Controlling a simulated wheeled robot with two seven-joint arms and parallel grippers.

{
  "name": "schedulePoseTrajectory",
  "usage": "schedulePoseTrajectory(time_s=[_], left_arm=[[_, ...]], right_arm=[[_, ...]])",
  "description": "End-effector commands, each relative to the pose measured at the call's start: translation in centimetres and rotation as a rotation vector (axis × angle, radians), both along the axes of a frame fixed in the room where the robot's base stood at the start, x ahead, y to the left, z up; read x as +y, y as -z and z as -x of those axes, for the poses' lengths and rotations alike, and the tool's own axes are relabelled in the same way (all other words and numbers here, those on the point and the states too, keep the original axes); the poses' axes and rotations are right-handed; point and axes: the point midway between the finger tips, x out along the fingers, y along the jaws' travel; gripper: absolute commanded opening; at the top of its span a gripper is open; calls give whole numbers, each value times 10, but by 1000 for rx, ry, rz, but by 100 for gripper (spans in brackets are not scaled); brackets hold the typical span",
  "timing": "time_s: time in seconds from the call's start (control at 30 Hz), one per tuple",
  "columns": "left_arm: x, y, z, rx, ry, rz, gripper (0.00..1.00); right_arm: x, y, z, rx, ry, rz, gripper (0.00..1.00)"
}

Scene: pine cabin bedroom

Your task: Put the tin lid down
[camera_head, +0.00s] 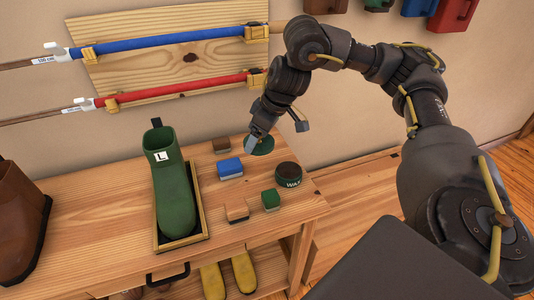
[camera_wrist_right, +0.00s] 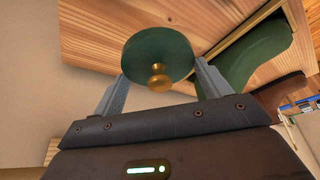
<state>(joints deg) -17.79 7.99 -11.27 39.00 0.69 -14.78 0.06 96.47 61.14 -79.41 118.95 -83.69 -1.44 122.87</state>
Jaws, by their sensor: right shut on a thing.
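The tin lid (camera_wrist_right: 157,52) is a round green disc with a brass knob (camera_wrist_right: 158,77). My right gripper (camera_head: 255,142) is shut on the lid's rim, one finger on each side in the right wrist view (camera_wrist_right: 162,72). In the head view the lid (camera_head: 264,147) is at the back right of the wooden bench (camera_head: 120,186); whether it touches the bench I cannot tell. The dark green tin (camera_head: 288,176), lettered "WA…", stands in front and to the right of the lid. Its top looks dark brown and uncovered. My left gripper is out of view.
A green boot (camera_head: 172,190) stands in a tray (camera_head: 204,232). A brown boot (camera_head: 20,225) is at far left.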

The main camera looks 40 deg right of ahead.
Motion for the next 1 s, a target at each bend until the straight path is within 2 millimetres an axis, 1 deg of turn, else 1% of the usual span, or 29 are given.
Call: schedulePoseTrajectory(time_s=[0.07, 0.17, 0.33, 0.37, 0.43, 0.5, 0.6, 0.7, 0.8, 1.0], left_arm=[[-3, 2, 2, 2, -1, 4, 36], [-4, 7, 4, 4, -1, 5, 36], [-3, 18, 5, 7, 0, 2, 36], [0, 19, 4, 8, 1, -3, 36], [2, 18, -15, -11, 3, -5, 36], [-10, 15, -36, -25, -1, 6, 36], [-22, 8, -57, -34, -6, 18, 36], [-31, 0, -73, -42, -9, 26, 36], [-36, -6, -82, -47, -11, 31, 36], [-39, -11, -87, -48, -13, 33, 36]], right_arm=[[-5, 4, -4, 1, 2, 0, 55], [-19, 14, -15, 4, 6, -1, 55], [-52, 35, -45, 5, 8, -3, 55], [-57, 38, -50, 4, 7, -2, 55], [-71, 47, -62, 5, 6, -3, 55], [-76, 61, -67, 4, 2, -1, 55], [-86, 76, -76, 3, 1, -1, 55], [-94, 87, -82, 2, 1, 0, 55], [-98, 92, -87, 1, -1, 1, 55], [-101, 95, -89, -1, -4, 1, 55]])
